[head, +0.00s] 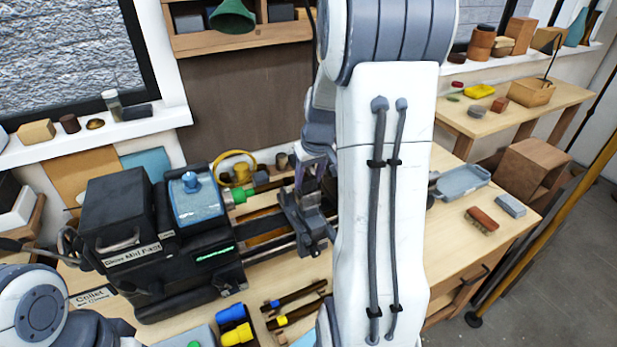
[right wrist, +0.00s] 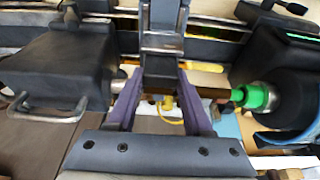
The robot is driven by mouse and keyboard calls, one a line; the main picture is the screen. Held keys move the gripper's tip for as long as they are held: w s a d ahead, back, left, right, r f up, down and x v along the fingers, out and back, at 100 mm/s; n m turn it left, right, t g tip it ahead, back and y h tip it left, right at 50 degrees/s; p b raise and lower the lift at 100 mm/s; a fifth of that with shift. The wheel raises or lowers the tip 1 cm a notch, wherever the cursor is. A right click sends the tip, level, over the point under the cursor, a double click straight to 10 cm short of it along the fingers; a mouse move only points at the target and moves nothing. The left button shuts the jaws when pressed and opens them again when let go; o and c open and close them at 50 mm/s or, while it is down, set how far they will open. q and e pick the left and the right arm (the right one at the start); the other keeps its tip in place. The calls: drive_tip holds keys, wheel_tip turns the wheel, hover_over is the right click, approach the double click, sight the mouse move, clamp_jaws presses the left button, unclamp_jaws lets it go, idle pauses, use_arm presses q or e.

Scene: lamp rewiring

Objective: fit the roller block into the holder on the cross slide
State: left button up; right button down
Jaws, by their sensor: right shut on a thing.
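My right gripper (head: 317,172) is over the lathe, partly behind my right forearm. In the right wrist view its two purple fingers (right wrist: 160,88) close on a grey block, which I take for the roller block (right wrist: 160,68). The dark grey cross slide (head: 308,222) is just below the gripper in the head view. The fingers and block hide the holder, so I cannot tell whether the block is in it or above it. The green collet nose (head: 238,196) is left of the gripper; it shows at right in the wrist view (right wrist: 258,97). My left gripper is out of view.
The black headstock (head: 120,215) with its blue guard (head: 195,200) stands left of the slide. Blue and yellow bins (head: 236,335) and dark bars (head: 293,297) lie in front.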

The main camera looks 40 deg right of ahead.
drive_tip(key=shift+f+b, duration=0.9)
drive_tip(key=shift+f, duration=0.2)
idle(0.3)
drive_tip(key=shift+c, duration=1.1)
unclamp_jaws()
drive_tip(key=b+v, duration=0.2)
drive_tip(key=v, duration=0.8)
drive_tip(key=shift+r, duration=0.25)
drive_tip(key=shift+a, duration=0.15)
